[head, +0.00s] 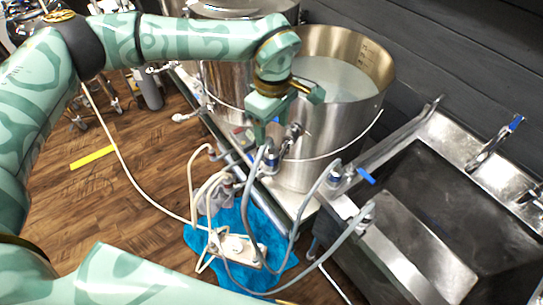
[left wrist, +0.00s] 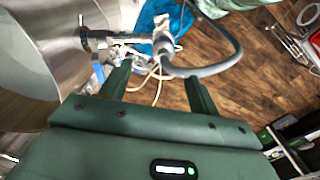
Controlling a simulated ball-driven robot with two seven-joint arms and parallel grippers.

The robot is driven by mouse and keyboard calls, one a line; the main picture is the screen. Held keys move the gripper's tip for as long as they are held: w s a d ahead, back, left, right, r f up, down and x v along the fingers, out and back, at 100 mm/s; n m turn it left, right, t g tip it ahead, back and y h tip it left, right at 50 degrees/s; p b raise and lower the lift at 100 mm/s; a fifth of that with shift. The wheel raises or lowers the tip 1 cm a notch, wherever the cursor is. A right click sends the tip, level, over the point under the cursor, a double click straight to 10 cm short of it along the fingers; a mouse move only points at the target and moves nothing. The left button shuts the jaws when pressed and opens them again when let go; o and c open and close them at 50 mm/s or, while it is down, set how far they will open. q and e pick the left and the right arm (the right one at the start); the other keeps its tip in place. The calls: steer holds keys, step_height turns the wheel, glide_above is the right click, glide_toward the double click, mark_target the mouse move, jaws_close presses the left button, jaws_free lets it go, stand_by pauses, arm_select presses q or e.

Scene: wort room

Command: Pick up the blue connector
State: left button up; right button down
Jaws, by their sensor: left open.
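My left gripper (head: 284,122) is open and empty beside the steel kettle (head: 342,125), close above its outlet valve. My right gripper is out of view.
A pump (head: 236,244) with tangled hoses stands on a blue cloth (head: 262,222). A blue valve handle (head: 366,176) sticks out near the sink (head: 420,220). A yellow strip (head: 93,157) lies on the wooden floor, which is mostly clear at left.

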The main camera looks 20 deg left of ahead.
mark_target(273, 145)
arm_select(q)
step_height(273, 145, down, 6)
steer(key=shift+r, duration=0.1)
steer(key=f, duration=0.5)
steer(key=shift+s+a+f, duration=0.1)
steer(key=shift+s+f, duration=0.15)
steer(key=c, duration=1.2)
steer(key=shift+r, duration=0.15)
steer(key=shift+r, duration=0.3)
step_height(273, 145, up, 3)
steer(key=shift+f, duration=0.15)
steer(key=s+a+r, duration=0.4)
steer(key=s+r, duration=0.5)
steer(key=s, duration=0.4)
steer(key=shift+s+r, duration=0.25)
